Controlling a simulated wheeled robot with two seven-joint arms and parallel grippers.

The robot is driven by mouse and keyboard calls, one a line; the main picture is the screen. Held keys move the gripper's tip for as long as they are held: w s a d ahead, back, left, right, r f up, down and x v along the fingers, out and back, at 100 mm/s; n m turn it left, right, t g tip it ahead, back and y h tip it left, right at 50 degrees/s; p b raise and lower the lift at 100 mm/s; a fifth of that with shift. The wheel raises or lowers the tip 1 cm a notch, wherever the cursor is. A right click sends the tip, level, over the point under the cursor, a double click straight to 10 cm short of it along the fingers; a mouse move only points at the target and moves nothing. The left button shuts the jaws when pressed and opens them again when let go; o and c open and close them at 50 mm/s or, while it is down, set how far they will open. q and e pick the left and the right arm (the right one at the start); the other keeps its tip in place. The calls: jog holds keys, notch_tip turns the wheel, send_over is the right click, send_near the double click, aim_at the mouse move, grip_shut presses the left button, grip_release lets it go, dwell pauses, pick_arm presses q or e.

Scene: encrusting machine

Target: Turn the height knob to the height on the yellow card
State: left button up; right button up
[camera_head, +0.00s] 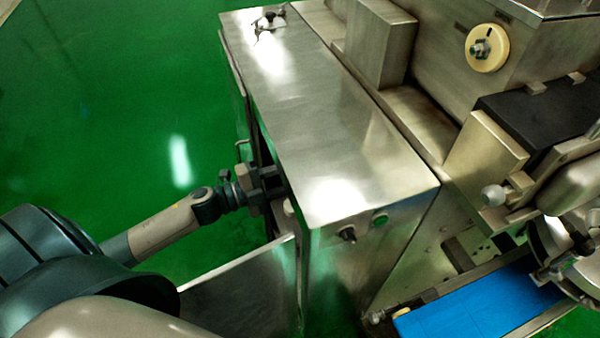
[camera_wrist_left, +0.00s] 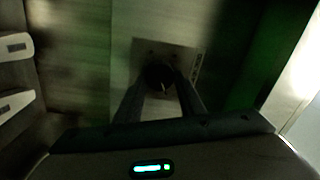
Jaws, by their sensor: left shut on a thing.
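The height knob (camera_wrist_left: 157,76) is a dark round knob with a small light pointer mark, on a pale plate in the dim left wrist view. My left gripper (camera_wrist_left: 159,86) is shut on it, one finger on each side. In the head view my left gripper (camera_head: 268,184) reaches the left side of the steel cabinet (camera_head: 325,120), and the knob is hidden there. Marks on the plate right of the knob are too dark to read. I cannot see the yellow card in either view. My right gripper is not in view.
A cream round dial (camera_head: 487,48) is on the machine body at the upper right. A blue conveyor belt (camera_head: 475,315) lies at the lower right. Open green floor (camera_head: 100,90) lies left of the cabinet.

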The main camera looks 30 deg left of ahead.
pick_arm(q)
jog(key=o, duration=1)
jog(key=shift+o, duration=0.2)
jog(key=r+b+v, duration=0.1)
jog(key=b+v, duration=0.4)
jog(key=v, duration=1.2)
jog(key=shift+s+f, duration=0.2)
jog(key=shift+f, duration=0.3)
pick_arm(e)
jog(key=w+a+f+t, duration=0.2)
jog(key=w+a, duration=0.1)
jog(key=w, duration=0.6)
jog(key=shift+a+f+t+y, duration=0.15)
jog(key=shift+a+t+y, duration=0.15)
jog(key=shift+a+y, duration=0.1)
pick_arm(q)
jog(key=shift+a, duration=0.1)
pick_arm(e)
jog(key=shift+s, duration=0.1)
